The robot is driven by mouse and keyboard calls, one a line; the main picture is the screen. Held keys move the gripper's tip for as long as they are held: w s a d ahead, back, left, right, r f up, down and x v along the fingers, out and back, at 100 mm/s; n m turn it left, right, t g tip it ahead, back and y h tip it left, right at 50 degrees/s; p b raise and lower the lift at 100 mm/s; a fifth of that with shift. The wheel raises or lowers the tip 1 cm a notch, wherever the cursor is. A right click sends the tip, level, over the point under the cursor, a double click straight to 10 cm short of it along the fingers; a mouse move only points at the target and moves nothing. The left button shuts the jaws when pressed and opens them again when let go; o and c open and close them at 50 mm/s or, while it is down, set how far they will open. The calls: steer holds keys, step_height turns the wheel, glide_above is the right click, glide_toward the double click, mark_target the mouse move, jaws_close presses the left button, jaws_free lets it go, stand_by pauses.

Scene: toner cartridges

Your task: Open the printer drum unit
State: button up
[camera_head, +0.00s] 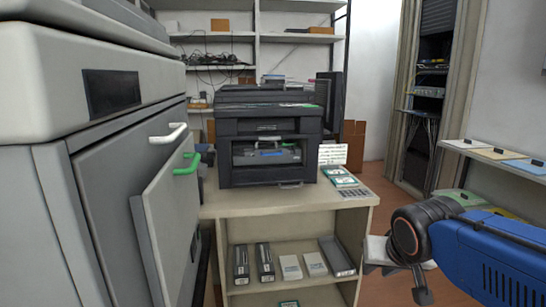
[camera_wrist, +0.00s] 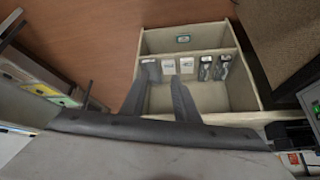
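The dark printer (camera_head: 270,112) stands on a beige cabinet. Its front shows a recess with a grey unit (camera_head: 285,157) inside. That unit bears a blue strip (camera_head: 268,153); whether it is the drum unit, and how it is latched, is too small to tell. My gripper (camera_wrist: 158,88) shows in the wrist view with its two dark fingers apart and nothing between them. In the head view my blue arm is at the lower right, well apart from the printer. The wrist view looks down on the shelves; the printer's front is not clear there.
The beige cabinet (camera_head: 235,208) holds several dark and white cartridges on its shelf; green-labelled packs (camera_head: 340,177) lie on its top. A large grey machine (camera_head: 110,150) with an ajar door (camera_head: 165,225) fills the left. A side shelf (camera_head: 500,165) stands right. Some floor is clear.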

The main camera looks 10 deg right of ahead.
steer(key=w+d+r+m+t, duration=0.1)
steer(key=w+r+m+t, duration=0.35)
steer(key=w, duration=0.75)
steer(key=w+r+m+t, duration=0.1)
steer(key=w+r+m, duration=0.1)
steer(key=w+r, duration=0.75)
steer(key=m+t+y, duration=0.2)
steer(key=m+y, duration=0.2)
steer(key=y, duration=0.4)
glide_toward(271, 154)
steer(key=x, duration=0.7)
steer(key=shift+w+a+f, duration=0.1)
steer(key=shift+w+a, duration=0.05)
steer(key=shift+w, duration=0.2)
jaws_close()
